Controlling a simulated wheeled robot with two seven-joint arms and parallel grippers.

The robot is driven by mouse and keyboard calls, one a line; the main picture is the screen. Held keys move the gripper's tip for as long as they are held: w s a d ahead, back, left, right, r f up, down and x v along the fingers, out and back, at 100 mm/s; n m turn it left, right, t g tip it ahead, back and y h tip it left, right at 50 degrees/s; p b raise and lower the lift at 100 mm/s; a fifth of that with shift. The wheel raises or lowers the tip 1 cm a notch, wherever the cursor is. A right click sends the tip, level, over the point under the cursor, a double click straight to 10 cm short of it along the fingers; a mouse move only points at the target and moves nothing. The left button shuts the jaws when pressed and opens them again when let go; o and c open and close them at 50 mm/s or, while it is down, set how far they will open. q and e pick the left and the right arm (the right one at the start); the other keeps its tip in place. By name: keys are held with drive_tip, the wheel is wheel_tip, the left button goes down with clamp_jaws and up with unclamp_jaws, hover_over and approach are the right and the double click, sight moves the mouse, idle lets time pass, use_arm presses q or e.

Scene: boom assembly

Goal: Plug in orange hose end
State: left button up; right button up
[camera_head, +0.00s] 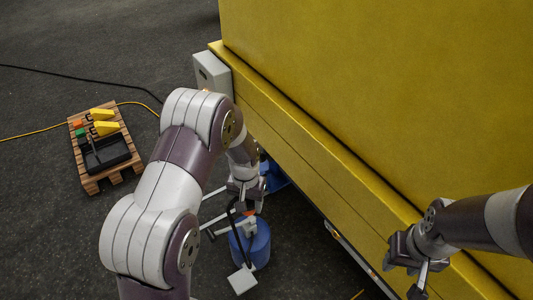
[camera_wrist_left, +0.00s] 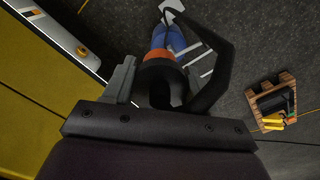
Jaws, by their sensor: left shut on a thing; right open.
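My left gripper (camera_head: 245,193) is low beside the yellow machine and is shut on the hose end. In the left wrist view the hose end (camera_wrist_left: 165,69) shows an orange band on a black body, between the jaws, and a black hose (camera_wrist_left: 228,62) loops off to the right. An orange bit of it also shows in the head view, just under the jaws. A blue cylinder (camera_head: 253,245) stands below and appears behind the hose end in the wrist view. No socket can be made out. My right gripper (camera_head: 416,278) is open and empty at the lower right.
The large yellow machine (camera_head: 380,100) fills the right, with a grey box (camera_head: 211,73) at its corner. A wooden pallet (camera_head: 93,183) with yellow, orange, green and black items lies at left. A pale plate (camera_head: 242,280) is beside the cylinder.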

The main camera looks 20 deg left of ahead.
use_arm(q)
drive_tip(key=w+d+f+m+t+h+b, duration=0.1)
drive_tip(key=w+d+f+m+t+b, duration=0.2)
drive_tip(key=f+b, duration=0.65)
drive_tip(key=w+d+f+t+b, duration=0.25)
drive_tip(key=w+f+b, duration=0.25)
drive_tip(key=f+b, duration=0.4)
drive_tip(key=w+d+f+m+t+h+b, duration=0.1)
drive_tip(key=w+d+f+m+t+b, duration=0.2)
drive_tip(key=f+b, duration=0.65)
drive_tip(key=d+f+m+t+h+b, duration=0.4)
drive_tip(key=d+f+h+b, duration=0.5)
drive_tip(key=b, duration=1.8)
drive_tip(key=d+f+t, duration=0.1)
drive_tip(key=d+f, duration=0.2)
drive_tip(key=d, duration=0.1)
drive_tip(key=shift+s+d+f+h+b, duration=0.2)
drive_tip(key=shift+d+f+h+b, duration=0.1)
drive_tip(key=shift+f+h, duration=0.1)
drive_tip(key=shift+w, duration=0.1)
drive_tip(key=b+x, duration=0.2)
drive_tip(key=x, duration=0.3)
drive_tip(key=shift+w+d, duration=0.2)
drive_tip(key=shift+d, duration=0.05)
